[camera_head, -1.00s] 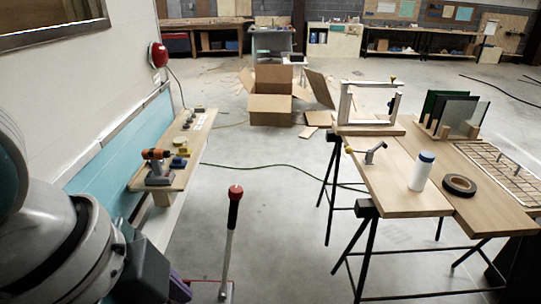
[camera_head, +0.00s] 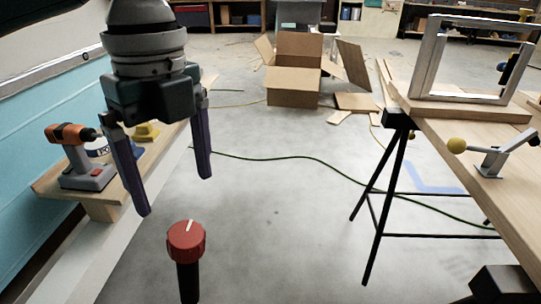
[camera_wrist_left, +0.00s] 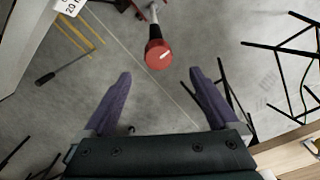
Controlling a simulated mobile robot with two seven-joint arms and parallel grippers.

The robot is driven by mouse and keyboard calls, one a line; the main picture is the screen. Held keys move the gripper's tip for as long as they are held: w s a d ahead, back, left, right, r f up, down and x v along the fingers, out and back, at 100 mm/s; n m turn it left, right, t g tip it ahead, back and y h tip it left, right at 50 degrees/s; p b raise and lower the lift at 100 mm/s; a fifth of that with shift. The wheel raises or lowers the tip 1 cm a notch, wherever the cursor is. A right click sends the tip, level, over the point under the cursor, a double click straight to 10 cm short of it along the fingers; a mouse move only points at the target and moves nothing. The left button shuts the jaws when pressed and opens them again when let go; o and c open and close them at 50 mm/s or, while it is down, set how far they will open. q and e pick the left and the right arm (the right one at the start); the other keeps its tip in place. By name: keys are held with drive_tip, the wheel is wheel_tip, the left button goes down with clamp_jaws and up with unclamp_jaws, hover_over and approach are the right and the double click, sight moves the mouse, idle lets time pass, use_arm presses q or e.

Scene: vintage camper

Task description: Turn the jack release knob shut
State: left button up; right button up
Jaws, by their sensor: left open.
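The jack release knob (camera_head: 186,241) is red with a white pointer line on its top. It stands on a dark upright handle at the bottom of the head view, and it also shows in the left wrist view (camera_wrist_left: 159,54). My left gripper (camera_head: 175,196) is above and behind the knob in the head view, pointing down, its two purple fingers wide apart and empty. In the wrist view the knob lies beyond the open fingertips (camera_wrist_left: 158,75), between their lines and not touched. My right gripper is not in view.
A wooden shelf (camera_head: 112,196) with an orange drill (camera_head: 75,150) runs along the left wall. A workbench (camera_head: 462,140) with a clamp and a metal frame (camera_head: 470,62) stands at right on black trestle legs.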

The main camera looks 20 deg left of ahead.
sight(185, 234)
use_arm(q)
drive_tip(key=shift+f, duration=0.4)
drive_tip(key=f, duration=0.2)
drive_tip(key=f+b, duration=0.1)
drive_tip(key=f, duration=0.2)
drive_tip(key=s+f+b, duration=0.1)
drive_tip(key=f, duration=0.2)
drive_tip(key=shift+f, duration=0.6)
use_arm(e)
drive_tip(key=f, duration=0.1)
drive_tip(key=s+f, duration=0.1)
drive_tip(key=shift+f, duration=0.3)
use_arm(q)
drive_tip(key=shift+c, duration=0.2)
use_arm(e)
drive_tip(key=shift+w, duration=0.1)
use_arm(q)
drive_tip(key=c, duration=1.3)
drive_tip(key=shift+c, duration=0.2)
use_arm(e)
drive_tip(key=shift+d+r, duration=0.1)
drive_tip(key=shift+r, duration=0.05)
